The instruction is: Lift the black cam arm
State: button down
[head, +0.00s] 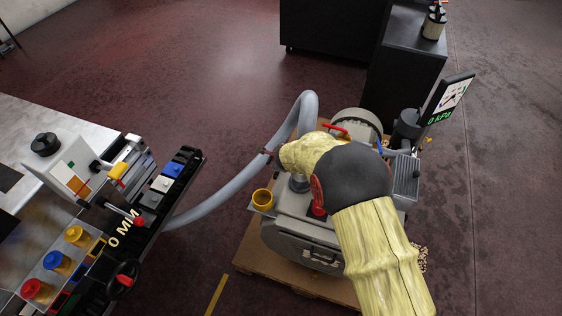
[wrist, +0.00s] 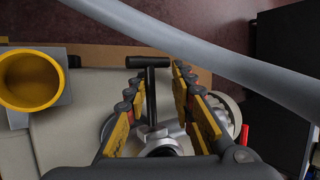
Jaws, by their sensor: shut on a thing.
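The black cam arm (wrist: 151,95) shows in the wrist view as a T-shaped handle, its crossbar at the top and its stem running down to a silver fitting (wrist: 160,140). My gripper (wrist: 158,76) has its yellow and grey fingers on either side of the stem and is shut on it. The exact contact is hard to see, as the right finger looks a little apart from the stem. In the head view my arm covers the gripper and the cam arm.
A grey pump unit (head: 290,240) stands on a brown pallet (head: 248,252). A yellow cup (wrist: 28,82) is left of my gripper. A thick grey hose (wrist: 230,70) crosses to the right. A black control rail (head: 165,205) and a gauge display (head: 450,97) stand nearby.

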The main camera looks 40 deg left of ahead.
jog(key=shift+f, duration=0.15)
jog(key=c, duration=1.5)
grip_release()
jog(key=v, duration=1.2)
